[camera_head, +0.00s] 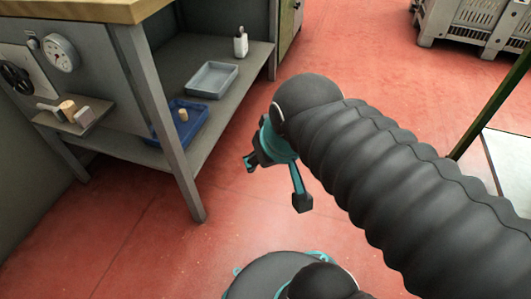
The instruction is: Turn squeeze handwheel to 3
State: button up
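A black handwheel (15,76) sits on a pale plate on the grey bench's side panel at the far left. No number marks around it are legible. A round white dial gauge (60,53) is mounted to its right. Below, a small ledge (50,122) carries a tan cork stopper (68,108) between small pale blocks. My gripper (276,182) is in the middle, right of the bench and far from the handwheel. Its fingers are spread wide with nothing between them, over the floor. My dark arm hides part of the right side.
A blue tray (165,137) with a cork (183,115) and a grey tray (212,80) stand on the bench's lower shelf, near a white bottle (240,42). A bench leg (160,130) stands between gripper and handwheel. Red floor (140,245) in front is clear. A grey crate (465,25) stands back right.

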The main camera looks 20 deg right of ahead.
aim_at(21, 75)
jog(key=k, duration=1.25)
jog(key=u, duration=0.65)
jog(key=i, duration=1.1)
jog(key=z, duration=0.65)
